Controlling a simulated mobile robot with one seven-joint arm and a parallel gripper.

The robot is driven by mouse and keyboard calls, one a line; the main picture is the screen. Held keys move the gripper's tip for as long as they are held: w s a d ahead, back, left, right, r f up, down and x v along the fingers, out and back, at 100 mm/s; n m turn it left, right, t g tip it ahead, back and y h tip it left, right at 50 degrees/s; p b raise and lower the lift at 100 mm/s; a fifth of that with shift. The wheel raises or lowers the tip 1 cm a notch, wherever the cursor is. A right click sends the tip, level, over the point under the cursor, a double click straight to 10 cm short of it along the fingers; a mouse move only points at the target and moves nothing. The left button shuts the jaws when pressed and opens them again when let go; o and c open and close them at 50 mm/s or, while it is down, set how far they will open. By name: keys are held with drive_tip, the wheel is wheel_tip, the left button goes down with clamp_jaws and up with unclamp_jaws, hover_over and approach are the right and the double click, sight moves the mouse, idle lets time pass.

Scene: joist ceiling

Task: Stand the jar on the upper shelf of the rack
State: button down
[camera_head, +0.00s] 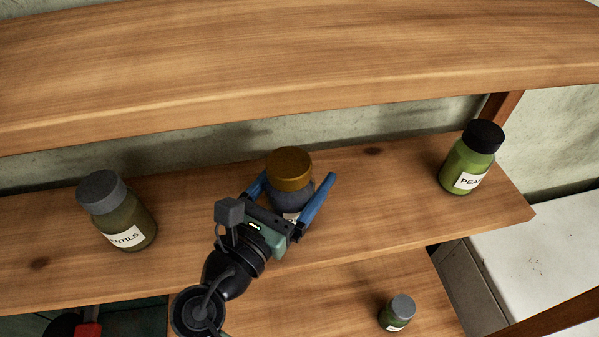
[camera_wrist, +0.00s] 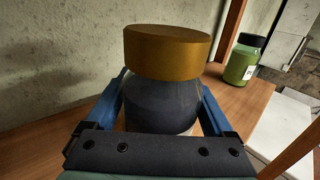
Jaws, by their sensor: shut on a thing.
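A jar (camera_head: 289,168) with a gold-brown lid and a dark grey-blue body is between the two blue fingers of my gripper (camera_head: 294,192). My gripper is shut on it. In the head view the jar is upright over the middle board of the rack (camera_head: 370,195). I cannot tell whether its base touches the board, since my gripper hides its lower part. In the wrist view the jar (camera_wrist: 164,95) fills the middle, with a finger on each side.
A lentils jar (camera_head: 122,218) stands left on the same board, and a green peas jar (camera_head: 468,165) stands right. A higher board (camera_head: 300,65) runs above and behind. A small green jar (camera_head: 397,314) stands on a lower board (camera_head: 340,295). Board space is free either side of my gripper.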

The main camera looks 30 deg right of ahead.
drive_tip(key=shift+w+f+p, duration=0.1)
drive_tip(key=shift+f+p, duration=0.1)
drive_tip(key=shift+p, duration=0.15)
drive_tip(key=shift+d+f, duration=0.1)
drive_tip(key=shift+f, duration=0.15)
drive_tip(key=shift+f, duration=0.15)
unclamp_jaws()
